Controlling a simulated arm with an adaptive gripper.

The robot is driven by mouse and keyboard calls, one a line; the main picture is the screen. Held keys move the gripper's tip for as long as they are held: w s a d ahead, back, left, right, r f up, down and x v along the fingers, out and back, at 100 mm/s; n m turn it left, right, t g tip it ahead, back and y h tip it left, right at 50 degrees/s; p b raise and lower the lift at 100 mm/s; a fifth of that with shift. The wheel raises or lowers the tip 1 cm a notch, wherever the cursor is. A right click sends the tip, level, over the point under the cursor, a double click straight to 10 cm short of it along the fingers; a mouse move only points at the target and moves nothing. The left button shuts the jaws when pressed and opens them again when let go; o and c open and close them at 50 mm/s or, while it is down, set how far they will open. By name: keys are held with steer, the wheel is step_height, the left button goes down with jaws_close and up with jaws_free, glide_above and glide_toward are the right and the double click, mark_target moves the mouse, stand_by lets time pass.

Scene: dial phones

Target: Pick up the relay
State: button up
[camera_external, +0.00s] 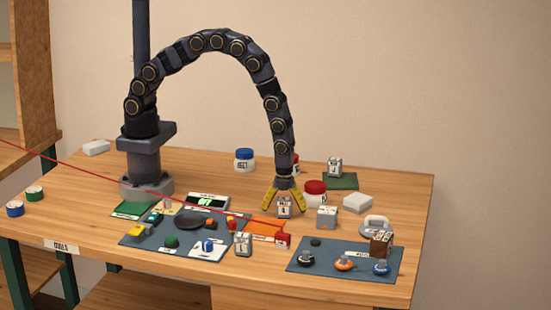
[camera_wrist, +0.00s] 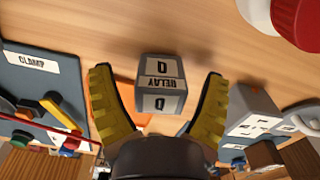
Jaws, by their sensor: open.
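In the external view the relay (camera_external: 284,207) stands on the table between the spread fingertips of my gripper (camera_external: 284,210), which points down and is open. The relay's underside is hidden.
A grey box (camera_external: 326,217) stands just right of my gripper, with a red-lidded jar (camera_external: 315,192) behind it. An orange mat (camera_external: 265,226) lies to the left. A dark mat (camera_external: 330,268) holds several parts. A red line crosses the left side.

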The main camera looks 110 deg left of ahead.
steer(key=c, duration=1.2)
steer(key=shift+r, duration=0.1)
